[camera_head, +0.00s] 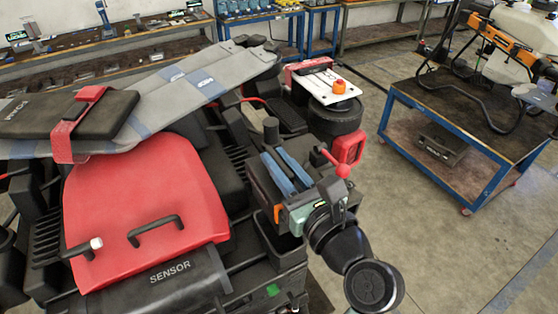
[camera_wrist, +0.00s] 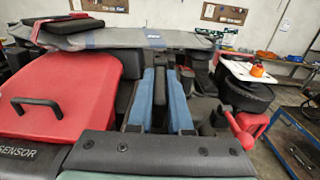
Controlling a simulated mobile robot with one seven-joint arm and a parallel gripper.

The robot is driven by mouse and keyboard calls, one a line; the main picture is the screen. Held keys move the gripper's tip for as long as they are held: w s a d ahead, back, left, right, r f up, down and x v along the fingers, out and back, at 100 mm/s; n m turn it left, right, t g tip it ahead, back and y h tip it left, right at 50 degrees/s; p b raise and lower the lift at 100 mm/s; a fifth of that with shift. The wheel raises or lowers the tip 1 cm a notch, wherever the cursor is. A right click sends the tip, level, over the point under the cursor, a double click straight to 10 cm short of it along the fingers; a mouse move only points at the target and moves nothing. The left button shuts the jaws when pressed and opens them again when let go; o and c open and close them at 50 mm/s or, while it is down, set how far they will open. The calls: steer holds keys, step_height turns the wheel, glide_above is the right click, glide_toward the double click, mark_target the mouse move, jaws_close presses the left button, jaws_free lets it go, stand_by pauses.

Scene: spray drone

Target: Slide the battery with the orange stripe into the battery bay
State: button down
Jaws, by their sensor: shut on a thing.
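My gripper (camera_head: 281,168) is at the centre of the head view, with two blue fingers side by side. In the wrist view my gripper (camera_wrist: 162,90) is shut on a dark piece between its fingers. The piece seems to belong to a dark block, which shows an orange patch in the head view and looks like the battery with the orange stripe (camera_head: 277,213). Most of it is hidden by the gripper and its stripe is not clear. The spray drone (camera_head: 500,42), with orange frame and white tank, stands at the upper right, well apart from my gripper. I cannot make out the battery bay.
The drone is on a blue-framed cart (camera_head: 450,136) with a dark case (camera_head: 442,143) on its lower shelf. Benches with tools (camera_head: 110,50) line the back. Bare concrete floor (camera_head: 425,235) lies in front of the cart. My own red and black body fills the left.

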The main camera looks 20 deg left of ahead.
steer(key=shift+r, duration=0.3)
steer(key=shift+f+b, duration=1.65)
steer(key=shift+f, duration=1.35)
steer(key=shift+p, duration=1.1)
steer(key=shift+f+b, duration=1.8)
steer(key=shift+f, duration=1.35)
steer(key=c, duration=0.8)
jaws_free()
steer(key=shift+s+f, duration=0.1)
